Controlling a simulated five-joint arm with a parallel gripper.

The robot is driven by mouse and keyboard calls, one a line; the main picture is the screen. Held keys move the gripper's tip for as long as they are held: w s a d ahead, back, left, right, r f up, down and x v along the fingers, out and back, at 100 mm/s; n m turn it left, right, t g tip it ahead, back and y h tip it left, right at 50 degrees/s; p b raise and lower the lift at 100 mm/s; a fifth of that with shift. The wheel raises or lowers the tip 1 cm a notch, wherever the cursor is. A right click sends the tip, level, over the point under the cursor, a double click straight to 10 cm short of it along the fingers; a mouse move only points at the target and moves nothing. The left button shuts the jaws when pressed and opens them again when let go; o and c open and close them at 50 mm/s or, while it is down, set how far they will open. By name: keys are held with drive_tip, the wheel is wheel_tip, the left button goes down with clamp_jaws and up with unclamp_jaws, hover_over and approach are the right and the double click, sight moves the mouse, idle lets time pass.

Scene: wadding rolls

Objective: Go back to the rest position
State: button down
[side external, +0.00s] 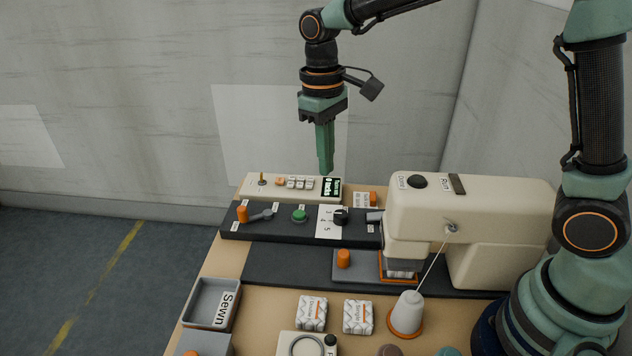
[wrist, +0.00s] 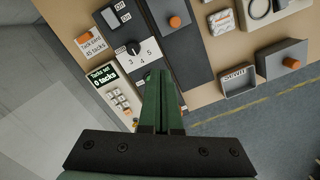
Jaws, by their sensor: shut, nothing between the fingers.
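My gripper (side external: 325,168) is shut and empty. In the side view it points straight down above the back of the table, over the cream keypad panel (side external: 262,189) with a small green display. In the wrist view my gripper (wrist: 162,78) shows as two green fingers pressed together, in front of the dial panel (wrist: 147,52) and beside the keypad panel (wrist: 112,90). The display there reads "Tacks set 0 tacks". Whether the fingertips are clear of the green button (side external: 299,216) is hidden in the wrist view; in the side view they are above the panels.
A cream sewing machine (side external: 500,225) stands right of the panels, with a thread cone (side external: 406,315) in front. A grey tray labelled "Sewn" (side external: 192,303) sits at the left edge. The air left of my gripper is free.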

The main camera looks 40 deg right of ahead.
drive_tip(key=s+d+r+m+t, duration=0.1)
drive_tip(key=s+d+r+t, duration=0.1)
drive_tip(key=s+d, duration=0.1)
drive_tip(key=s+d+r+t, duration=0.2)
drive_tip(key=s, duration=0.2)
drive_tip(key=s+d+r+m+t, duration=0.1)
drive_tip(key=s+d+r+t, duration=0.1)
drive_tip(key=s+d, duration=0.1)
drive_tip(key=shift+s+d+m, duration=0.25)
drive_tip(key=shift+d+m, duration=0.05)
drive_tip(key=shift+s+d+f, duration=0.2)
drive_tip(key=shift+s+d, duration=0.05)
drive_tip(key=shift+s, duration=0.15)
